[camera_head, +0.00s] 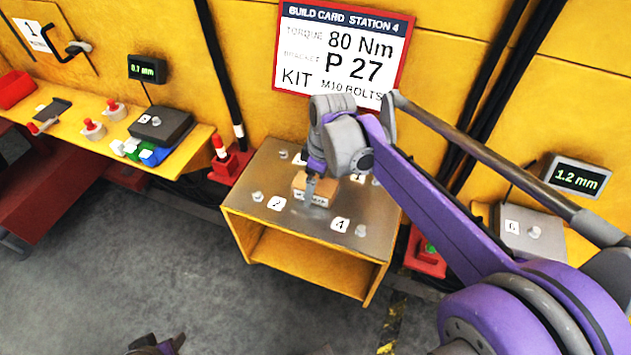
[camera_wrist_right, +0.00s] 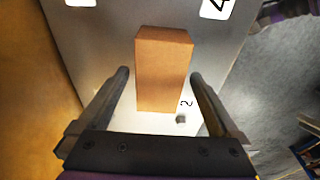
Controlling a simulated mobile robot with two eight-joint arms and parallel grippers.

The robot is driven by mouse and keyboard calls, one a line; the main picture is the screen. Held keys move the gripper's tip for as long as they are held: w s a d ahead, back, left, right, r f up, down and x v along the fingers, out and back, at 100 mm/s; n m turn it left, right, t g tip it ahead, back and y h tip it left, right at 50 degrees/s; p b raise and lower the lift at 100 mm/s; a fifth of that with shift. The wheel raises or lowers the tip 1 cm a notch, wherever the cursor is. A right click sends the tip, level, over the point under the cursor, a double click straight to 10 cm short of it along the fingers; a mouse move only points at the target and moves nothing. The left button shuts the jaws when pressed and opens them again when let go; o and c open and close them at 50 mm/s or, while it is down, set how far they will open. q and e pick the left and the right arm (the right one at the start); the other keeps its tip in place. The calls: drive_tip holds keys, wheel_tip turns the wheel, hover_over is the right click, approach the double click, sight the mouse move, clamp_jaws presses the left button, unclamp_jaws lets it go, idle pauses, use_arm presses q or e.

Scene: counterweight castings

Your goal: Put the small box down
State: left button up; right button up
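The small box (camera_head: 325,184) is a brown cardboard block on the grey metal top of a yellow stand (camera_head: 275,225). Its near face carries a light label in the head view. In the right wrist view the box (camera_wrist_right: 163,72) lies between and beyond the fingertips. My right gripper (camera_head: 311,190) is over the box, partly covering it.
Bolts and numbered cards, including card 4 (camera_head: 340,225), lie around the box on the stand top. A yellow bench (camera_head: 185,155) with parts is farther left. The build card (camera_head: 343,50) hangs behind.

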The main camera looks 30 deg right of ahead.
sight(322, 186)
drive_tip(key=shift+r+p, duration=0.3)
drive_tip(key=shift+r, duration=0.2)
wheel_tip(322, 186, up, 12)
drive_tip(key=s+d+p, duration=0.1)
drive_tip(key=shift+s, duration=0.2)
